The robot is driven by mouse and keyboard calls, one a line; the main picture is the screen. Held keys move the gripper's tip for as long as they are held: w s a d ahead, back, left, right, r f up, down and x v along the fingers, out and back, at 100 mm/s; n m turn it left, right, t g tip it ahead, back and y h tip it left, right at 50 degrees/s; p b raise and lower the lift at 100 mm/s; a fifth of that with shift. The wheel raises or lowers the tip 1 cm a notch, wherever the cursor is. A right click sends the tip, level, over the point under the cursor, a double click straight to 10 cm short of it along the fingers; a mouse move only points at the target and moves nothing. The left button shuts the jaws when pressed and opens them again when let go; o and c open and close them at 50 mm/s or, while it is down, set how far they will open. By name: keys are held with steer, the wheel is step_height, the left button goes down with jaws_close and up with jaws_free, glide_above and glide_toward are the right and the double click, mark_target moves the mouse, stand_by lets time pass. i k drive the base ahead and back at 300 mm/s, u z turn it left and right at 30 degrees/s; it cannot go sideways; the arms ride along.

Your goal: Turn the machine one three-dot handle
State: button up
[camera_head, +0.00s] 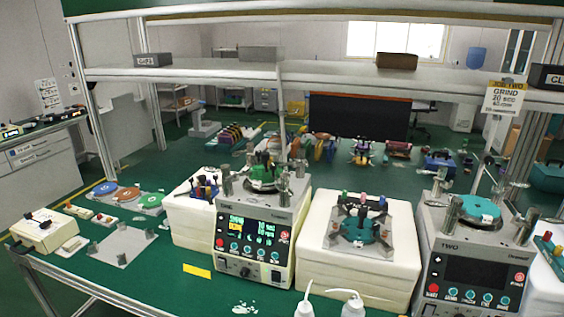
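Machine one (225,212) stands left of centre on the green bench, a boxy beige lapping machine with a lit display (252,229) of green and yellow text. A row of round teal buttons (248,248), a red button (285,235) and a dark knob (245,272) sit on its front. On its top is a round green plate (262,183) with dark and green parts and several metal posts around it. Dots marking a three-dot handle are too small to tell. My gripper is not in view.
A white block (320,265) carrying a teal fixture (357,236) fills the space between the machines. White bottles (352,306) stand at the front edge. A shelf (330,78) crosses above.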

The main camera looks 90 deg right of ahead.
mark_target(301, 159)
steer(key=u, duration=0.2)
steer(key=k, duration=0.9)
steer(key=z, duration=0.25)
